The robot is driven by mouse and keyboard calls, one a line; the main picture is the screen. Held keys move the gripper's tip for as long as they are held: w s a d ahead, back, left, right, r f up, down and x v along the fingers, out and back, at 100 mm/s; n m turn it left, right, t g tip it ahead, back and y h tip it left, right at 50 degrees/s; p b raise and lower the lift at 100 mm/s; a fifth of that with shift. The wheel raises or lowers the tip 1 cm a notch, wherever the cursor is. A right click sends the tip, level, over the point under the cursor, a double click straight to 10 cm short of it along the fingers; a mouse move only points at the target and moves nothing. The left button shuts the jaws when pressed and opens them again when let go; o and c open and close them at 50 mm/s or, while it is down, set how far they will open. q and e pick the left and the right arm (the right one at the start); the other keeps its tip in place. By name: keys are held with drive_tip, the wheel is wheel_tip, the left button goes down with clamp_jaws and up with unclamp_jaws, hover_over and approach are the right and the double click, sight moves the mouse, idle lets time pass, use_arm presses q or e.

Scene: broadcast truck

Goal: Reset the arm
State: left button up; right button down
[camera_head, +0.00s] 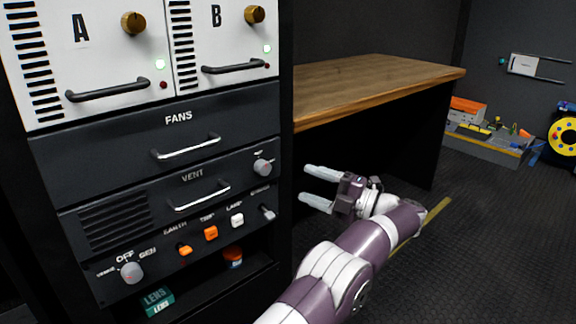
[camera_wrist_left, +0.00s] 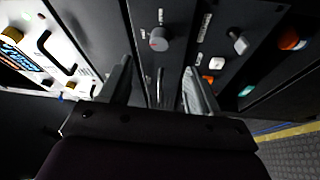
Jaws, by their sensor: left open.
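My left arm (camera_head: 345,262), purple and white, reaches up from the bottom of the head view. My left gripper (camera_head: 306,183) is open and empty, its two pale fingers pointing left toward the rack, in front of the dark space under the wooden desk. In the left wrist view the open fingers (camera_wrist_left: 157,68) stand apart, with the rack's dark panel, a grey knob (camera_wrist_left: 159,39) and a handle beyond and between them. I cannot tell the exact gap to the panel. My right gripper is not in view.
The equipment rack carries white units A (camera_head: 100,60) and B (camera_head: 225,40), a FANS drawer (camera_head: 110,135), a VENT panel (camera_head: 235,185) and a switch panel with an OFF/GEN knob (camera_head: 131,272). A wooden desk (camera_head: 370,85) stands behind the gripper. Floor (camera_head: 480,240) at right is clear.

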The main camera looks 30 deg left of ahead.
use_arm(q)
drive_tip(key=shift+d+f, duration=0.2)
drive_tip(key=shift+d, duration=0.95)
